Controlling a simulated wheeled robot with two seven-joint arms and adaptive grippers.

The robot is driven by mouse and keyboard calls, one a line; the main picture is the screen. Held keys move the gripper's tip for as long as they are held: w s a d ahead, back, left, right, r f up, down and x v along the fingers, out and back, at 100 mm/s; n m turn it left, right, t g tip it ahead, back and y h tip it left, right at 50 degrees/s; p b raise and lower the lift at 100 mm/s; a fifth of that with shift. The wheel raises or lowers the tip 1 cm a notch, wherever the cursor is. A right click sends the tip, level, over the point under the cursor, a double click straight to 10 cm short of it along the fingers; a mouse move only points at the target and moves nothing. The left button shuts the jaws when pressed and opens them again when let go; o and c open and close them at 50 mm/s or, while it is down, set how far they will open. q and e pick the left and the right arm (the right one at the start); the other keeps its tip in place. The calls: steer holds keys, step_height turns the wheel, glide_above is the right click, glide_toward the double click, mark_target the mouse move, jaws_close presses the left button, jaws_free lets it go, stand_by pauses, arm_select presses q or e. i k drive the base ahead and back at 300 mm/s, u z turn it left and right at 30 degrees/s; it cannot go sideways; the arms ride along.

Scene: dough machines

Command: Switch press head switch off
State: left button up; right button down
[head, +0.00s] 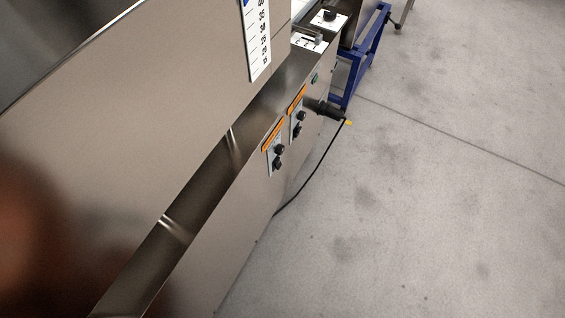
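Two small switch panels sit on the side of the long steel machine (215,285). The nearer panel (273,156) has an orange label strip and two black knobs. The farther panel (298,113) looks the same. The labels are too small to read, so I cannot tell which one is the press head switch or how the knobs are set. Another black knob (330,14) sits on a white plate on the machine's far top. Neither of my grippers is in view.
A black plug (325,108) sticks out past the panels, with a cable (322,158) running down to the floor. A white scale (257,40) is on the tall steel face. A blue frame (366,52) stands behind. The floor (430,200) at right is clear.

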mark_target(277, 164)
steer(key=u, duration=0.05)
steer(key=k, duration=0.5)
steer(key=z, duration=0.85)
steer(key=i, duration=0.8)
steer(key=u, duration=1.55)
